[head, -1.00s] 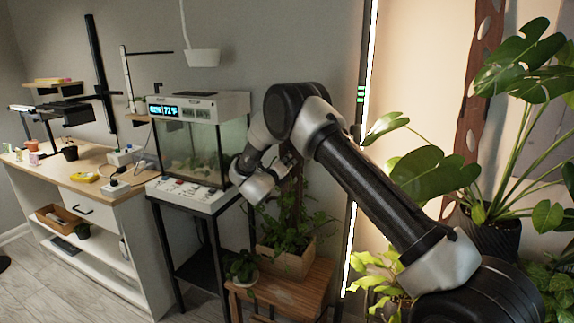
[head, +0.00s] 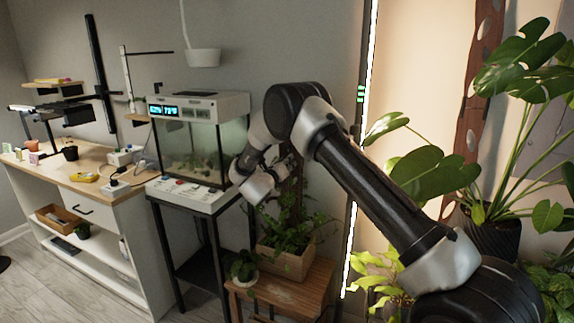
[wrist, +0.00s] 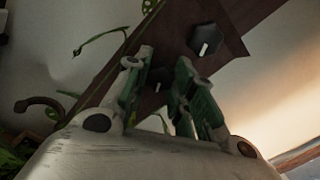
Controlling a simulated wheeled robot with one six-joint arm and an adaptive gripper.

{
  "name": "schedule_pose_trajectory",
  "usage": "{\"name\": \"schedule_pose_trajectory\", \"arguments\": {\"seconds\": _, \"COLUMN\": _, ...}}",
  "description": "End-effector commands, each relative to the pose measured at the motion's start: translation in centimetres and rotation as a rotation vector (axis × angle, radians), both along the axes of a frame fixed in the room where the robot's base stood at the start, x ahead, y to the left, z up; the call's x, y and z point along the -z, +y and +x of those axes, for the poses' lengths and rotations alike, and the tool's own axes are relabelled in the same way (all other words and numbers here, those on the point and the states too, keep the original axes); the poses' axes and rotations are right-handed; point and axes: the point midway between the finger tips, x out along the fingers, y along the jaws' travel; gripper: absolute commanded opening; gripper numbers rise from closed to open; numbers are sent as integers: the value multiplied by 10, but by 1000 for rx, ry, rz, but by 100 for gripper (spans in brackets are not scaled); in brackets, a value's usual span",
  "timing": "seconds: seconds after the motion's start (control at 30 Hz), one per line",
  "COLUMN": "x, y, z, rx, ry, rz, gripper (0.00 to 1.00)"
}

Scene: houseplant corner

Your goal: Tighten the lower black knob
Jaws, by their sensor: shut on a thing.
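A brown wooden plank (wrist: 227,17) slants across the wrist view and carries two black knobs. One black knob (wrist: 207,42) with a white mark sits at the upper right, clear of the fingers. The other black knob (wrist: 157,75), lower in the picture, shows between the two green-padded fingers of my gripper (wrist: 163,62). The gripper is shut on this lower knob, and the fingers partly hide it. In the head view my gripper (head: 284,172) is small, in front of the plank above a potted plant; the knobs cannot be made out there.
A leafy plant in a wooden box (head: 288,263) stands on a small wooden table below my gripper. A glass terrarium (head: 190,150) on a black stand is to the left. Monstera leaves (head: 430,172) and a lit vertical strip (head: 360,150) are to the right.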

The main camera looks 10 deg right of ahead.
Motion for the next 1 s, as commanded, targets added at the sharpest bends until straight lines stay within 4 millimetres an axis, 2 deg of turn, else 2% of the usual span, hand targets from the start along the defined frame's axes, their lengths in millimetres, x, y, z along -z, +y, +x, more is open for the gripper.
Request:
{"name": "schedule_pose_trajectory", "arguments": {"seconds": 0.07, "x": 3, "y": 0, "z": -1, "rx": 0, "ry": 5, "rz": 1, "gripper": 1}}
{"name": "schedule_pose_trajectory", "arguments": {"seconds": 0.1, "x": 3, "y": 0, "z": -1, "rx": 0, "ry": 5, "rz": 1, "gripper": 30}}
{"name": "schedule_pose_trajectory", "arguments": {"seconds": 0.2, "x": 2, "y": 0, "z": -1, "rx": 0, "ry": 4, "rz": 0, "gripper": 48}}
{"name": "schedule_pose_trajectory", "arguments": {"seconds": 0.5, "x": 1, "y": 1, "z": -1, "rx": 0, "ry": 2, "rz": 0, "gripper": 48}}
{"name": "schedule_pose_trajectory", "arguments": {"seconds": 0.63, "x": 0, "y": 7, "z": -8, "rx": -2, "ry": 2, "rz": -1, "gripper": 48}}
{"name": "schedule_pose_trajectory", "arguments": {"seconds": 1.0, "x": 1, "y": 53, "z": -71, "rx": -3, "ry": 3, "rz": 0, "gripper": 48}}
